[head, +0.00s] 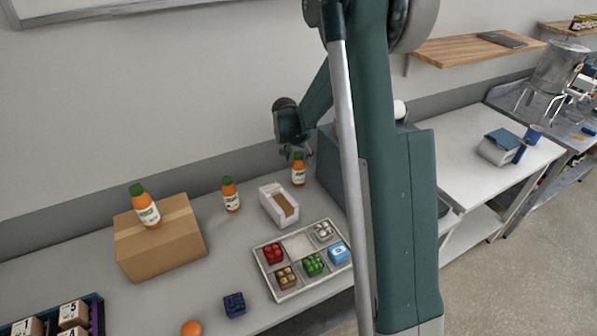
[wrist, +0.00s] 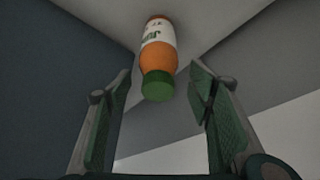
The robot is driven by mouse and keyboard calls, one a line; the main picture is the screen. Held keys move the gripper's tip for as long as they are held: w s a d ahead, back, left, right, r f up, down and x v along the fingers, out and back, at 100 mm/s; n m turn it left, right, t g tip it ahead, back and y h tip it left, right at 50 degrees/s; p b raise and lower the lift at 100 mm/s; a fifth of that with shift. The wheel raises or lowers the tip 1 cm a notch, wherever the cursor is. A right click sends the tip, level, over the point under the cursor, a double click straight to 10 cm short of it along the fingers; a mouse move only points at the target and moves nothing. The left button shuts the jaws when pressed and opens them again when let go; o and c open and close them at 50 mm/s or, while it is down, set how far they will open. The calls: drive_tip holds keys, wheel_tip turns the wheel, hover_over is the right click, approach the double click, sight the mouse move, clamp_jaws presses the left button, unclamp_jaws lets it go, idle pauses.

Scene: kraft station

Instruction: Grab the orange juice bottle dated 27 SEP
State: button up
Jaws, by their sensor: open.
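Three orange juice bottles with green caps and white labels show in the head view. One bottle (head: 145,207) stands on a cardboard box at the left. A second bottle (head: 230,194) stands on the table in the middle. A third bottle (head: 298,170) stands at the back right, close beside my gripper (head: 296,153). In the wrist view, a bottle (wrist: 158,52) shows cap-down in the picture, ahead of and between the open fingers of my gripper (wrist: 160,115), not touched by them. Its label shows part of the word "JUICE". The dates are too small to read on any bottle.
The cardboard box (head: 127,232) and a white open carton (head: 264,205) stand on the table (head: 215,262). A divided tray (head: 288,292) holds small items. A blue basket (head: 235,305) and an orange (head: 191,328) lie near the front. A grey block (head: 330,178) stands right of the third bottle.

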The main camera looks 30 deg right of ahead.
drive_tip(key=shift+f, duration=0.1)
drive_tip(key=shift+x, duration=2.55)
drive_tip(key=shift+s, duration=0.15)
drive_tip(key=shift+c, duration=0.6)
drive_tip(key=c, duration=1.1)
